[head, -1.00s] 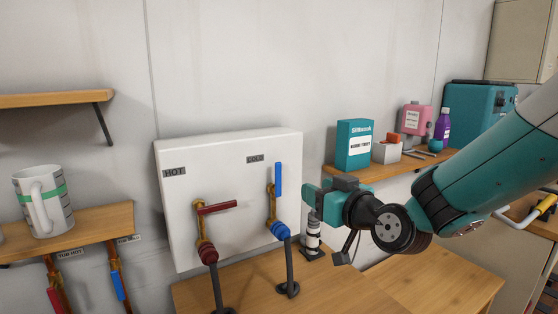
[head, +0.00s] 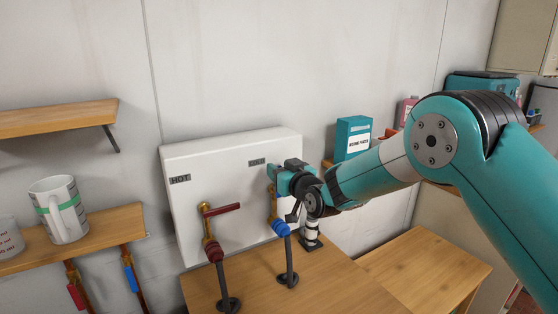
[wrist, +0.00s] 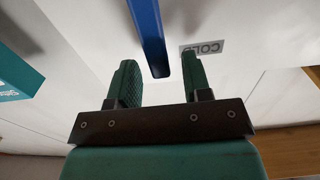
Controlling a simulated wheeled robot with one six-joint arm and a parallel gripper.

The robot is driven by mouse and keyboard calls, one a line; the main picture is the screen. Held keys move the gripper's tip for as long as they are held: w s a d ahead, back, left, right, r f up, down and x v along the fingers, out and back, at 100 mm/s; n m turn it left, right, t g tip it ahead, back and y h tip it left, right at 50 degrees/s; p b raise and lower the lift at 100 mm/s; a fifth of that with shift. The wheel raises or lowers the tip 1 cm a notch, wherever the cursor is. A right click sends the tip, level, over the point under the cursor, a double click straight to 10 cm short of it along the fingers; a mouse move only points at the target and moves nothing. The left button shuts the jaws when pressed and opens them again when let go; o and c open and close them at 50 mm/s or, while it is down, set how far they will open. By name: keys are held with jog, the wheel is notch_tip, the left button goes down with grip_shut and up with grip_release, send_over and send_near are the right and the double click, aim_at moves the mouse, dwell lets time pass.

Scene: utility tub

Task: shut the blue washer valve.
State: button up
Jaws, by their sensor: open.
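The blue washer valve stands on the right of the white box, under the COLD label. In the head view its brass body (head: 273,208) and blue collar (head: 281,229) show, but its blue lever is hidden behind my gripper (head: 272,174). In the wrist view the blue lever (wrist: 149,32) comes down from the top edge, its end in the gap between my fingertips (wrist: 160,74). My gripper is open, with no visible contact. I cannot tell whether the lever lies between the jaws in depth.
The red valve lever (head: 222,209) lies sideways under the HOT label on the white box (head: 225,160). A dark hose runs from each valve to the wooden counter (head: 330,285). A teal carton (head: 354,137) stands at right; a mug (head: 60,210) sits on the left shelf.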

jog(key=shift+w+a, duration=0.3)
jog(key=shift+w, duration=0.15)
grip_shut()
